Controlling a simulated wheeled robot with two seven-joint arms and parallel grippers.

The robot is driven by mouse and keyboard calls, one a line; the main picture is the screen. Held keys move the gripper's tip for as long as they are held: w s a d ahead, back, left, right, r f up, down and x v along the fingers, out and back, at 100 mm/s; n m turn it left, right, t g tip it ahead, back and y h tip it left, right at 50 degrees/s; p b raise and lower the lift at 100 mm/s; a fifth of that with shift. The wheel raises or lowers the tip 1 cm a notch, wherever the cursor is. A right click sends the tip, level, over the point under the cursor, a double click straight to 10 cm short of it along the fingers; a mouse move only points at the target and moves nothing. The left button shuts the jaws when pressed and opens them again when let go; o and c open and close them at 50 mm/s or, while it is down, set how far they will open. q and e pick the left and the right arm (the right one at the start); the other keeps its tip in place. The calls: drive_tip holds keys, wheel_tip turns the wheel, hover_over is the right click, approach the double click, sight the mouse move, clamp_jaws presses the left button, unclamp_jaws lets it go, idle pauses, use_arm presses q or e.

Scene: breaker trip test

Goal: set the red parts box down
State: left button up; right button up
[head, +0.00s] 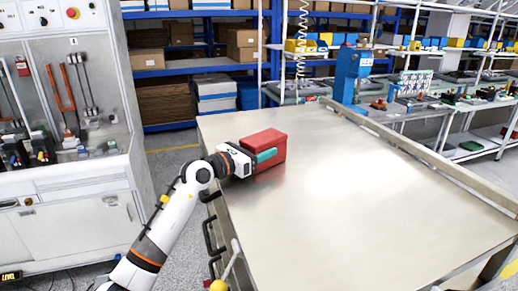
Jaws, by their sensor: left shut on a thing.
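The red parts box (266,142) is at the far left part of the metal table (350,205), close to the table's left edge. It looks upright with its lid shut. My left gripper (264,156) is at the box's near side and shut on it, with a teal finger part against the red wall. Whether the box's underside touches the table is hard to tell, as the gripper hides part of its near side. My right gripper is not in view.
The rest of the metal table top is bare. A raised rail (425,152) runs along its right side. A blue press-like machine (351,72) stands beyond the far edge. A grey test cabinet (75,130) stands on the left, and shelves with cardboard boxes (242,45) are behind.

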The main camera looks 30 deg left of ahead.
use_arm(q)
drive_tip(key=shift+d+f, duration=0.1)
drive_tip(key=o, duration=1.2)
drive_tip(key=shift+s, duration=0.15)
drive_tip(key=b+v, duration=0.4)
drive_tip(key=v, duration=0.6)
drive_tip(key=shift+s+a, duration=0.25)
drive_tip(key=shift+s, duration=0.05)
drive_tip(key=shift+s+a, duration=0.15)
drive_tip(key=shift+s, duration=0.35)
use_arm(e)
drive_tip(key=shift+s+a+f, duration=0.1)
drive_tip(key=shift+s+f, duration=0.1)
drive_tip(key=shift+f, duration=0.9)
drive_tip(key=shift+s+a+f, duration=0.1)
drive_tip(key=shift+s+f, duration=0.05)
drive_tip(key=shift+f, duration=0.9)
